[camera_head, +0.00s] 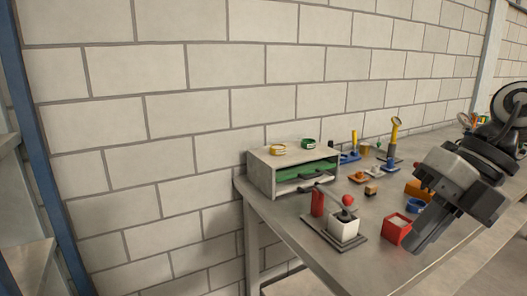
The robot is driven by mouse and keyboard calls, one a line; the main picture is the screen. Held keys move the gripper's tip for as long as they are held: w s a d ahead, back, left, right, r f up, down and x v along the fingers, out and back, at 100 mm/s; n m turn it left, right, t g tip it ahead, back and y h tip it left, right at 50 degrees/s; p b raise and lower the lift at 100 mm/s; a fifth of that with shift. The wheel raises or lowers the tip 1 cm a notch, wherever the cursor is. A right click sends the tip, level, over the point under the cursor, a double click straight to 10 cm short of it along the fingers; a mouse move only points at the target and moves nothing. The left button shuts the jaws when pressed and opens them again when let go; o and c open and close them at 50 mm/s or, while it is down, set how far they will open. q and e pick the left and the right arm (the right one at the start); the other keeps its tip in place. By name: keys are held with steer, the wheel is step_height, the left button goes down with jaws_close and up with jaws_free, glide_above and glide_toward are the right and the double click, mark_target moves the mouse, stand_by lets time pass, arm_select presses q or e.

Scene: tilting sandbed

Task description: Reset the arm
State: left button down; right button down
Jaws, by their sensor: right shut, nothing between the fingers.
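My right gripper (428,240) comes in from the right edge. It hangs over the front right part of the grey workbench (310,248), its fingers together and pointing down and left. Nothing shows between the fingers. My left gripper is out of view.
A two-level shelf box (262,174) with green trays stands at the bench's left end, two small rings on top. Several small coloured parts and tools stand behind. The brick wall closes the back.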

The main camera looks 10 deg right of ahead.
steer(key=w+a+f+m+t+y, duration=0.2)
steer(key=w+f+m+t+y, duration=0.15)
steer(key=f+m+t, duration=0.4)
steer(key=w+a+f+m+t+y, duration=0.2)
steer(key=w+f+m+t, duration=0.35)
steer(key=f+m, duration=0.35)
steer(key=s+a+f+m+g+h, duration=0.1)
steer(key=s+a+f+m+h, duration=0.2)
steer(key=f, duration=0.4)
steer(key=s+a+f+m+g+h, duration=0.1)
steer(key=s+a+f+m+h, duration=0.2)
steer(key=s+f+m, duration=0.3)
steer(key=s+a+f+m+g+h, duration=0.1)
steer(key=s+a+f+m+h, duration=0.2)
steer(key=f, duration=0.7)
steer(key=shift+s+f+m+g, duration=0.15)
steer(key=shift+s+m+g, duration=0.15)
steer(key=shift+s+m, duration=0.65)
steer(key=shift+w, duration=0.2)
